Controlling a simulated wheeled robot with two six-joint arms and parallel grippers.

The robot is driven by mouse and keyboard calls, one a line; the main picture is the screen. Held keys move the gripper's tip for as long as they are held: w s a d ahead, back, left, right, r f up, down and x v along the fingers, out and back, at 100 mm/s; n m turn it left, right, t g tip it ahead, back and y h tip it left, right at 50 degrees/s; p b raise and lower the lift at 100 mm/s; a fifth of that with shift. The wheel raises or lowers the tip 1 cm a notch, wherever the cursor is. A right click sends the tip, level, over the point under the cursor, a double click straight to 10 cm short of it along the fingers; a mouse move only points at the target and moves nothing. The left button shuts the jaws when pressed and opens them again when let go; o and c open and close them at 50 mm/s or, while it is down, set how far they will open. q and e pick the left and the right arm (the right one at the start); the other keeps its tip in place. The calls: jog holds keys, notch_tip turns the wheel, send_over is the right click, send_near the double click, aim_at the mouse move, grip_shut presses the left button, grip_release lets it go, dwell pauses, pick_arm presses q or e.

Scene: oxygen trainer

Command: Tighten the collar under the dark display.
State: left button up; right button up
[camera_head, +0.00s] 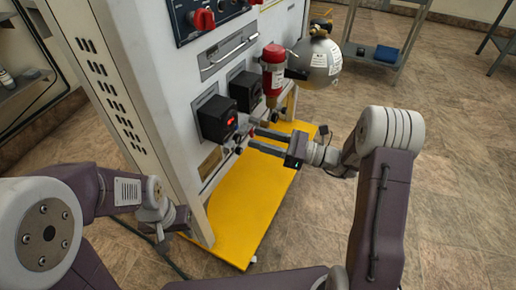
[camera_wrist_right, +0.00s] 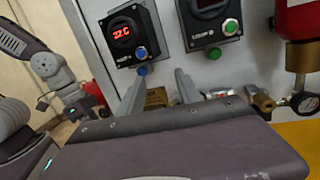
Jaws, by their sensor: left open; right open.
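The dark display (camera_head: 245,91) is a black box on the white panel, to the right of the display lit red (camera_head: 217,119). The right wrist view shows the dark display (camera_wrist_right: 208,8) cut off at the top and the lit one (camera_wrist_right: 128,32). Below the dark display is a silver collar-like fitting (camera_wrist_right: 218,93), partly hidden by my gripper body. My right gripper (camera_head: 253,138) is open and points at the panel. Its fingers (camera_wrist_right: 161,76) are apart, left of that fitting, with a brass part (camera_wrist_right: 157,97) visible between them. My left gripper (camera_head: 176,218) is open, low by the panel's near corner.
A red-capped cylinder (camera_head: 272,70) and a round silver tank (camera_head: 318,62) stand out from the panel. A brass fitting with a gauge (camera_wrist_right: 304,103) is at the right. A yellow base (camera_head: 240,205) extends below. Open floor lies to the right.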

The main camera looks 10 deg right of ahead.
jog(key=w+d+f+m+t+b, duration=0.4)
jog(key=w+d+t, duration=0.1)
jog(key=d+t, duration=0.1)
pick_arm(q)
notch_tip(320, 180, down, 12)
jog(key=b, duration=0.4)
jog(key=shift+b, duration=0.4)
pick_arm(e)
jog(key=x, duration=0.8)
jog(key=shift+w+r, duration=0.35)
jog(key=shift+r, duration=0.05)
jog(key=shift+a, duration=0.1)
grip_shut()
pick_arm(q)
notch_tip(320, 180, up, 3)
jog(key=p, duration=0.2)
jog(key=shift+f+p, duration=0.15)
jog(key=shift+p, duration=0.25)
pick_arm(e)
jog(key=shift+s+m+t+h, duration=0.1)
jog(key=shift+m+t+h, duration=0.25)
jog(key=shift+m, duration=0.75)
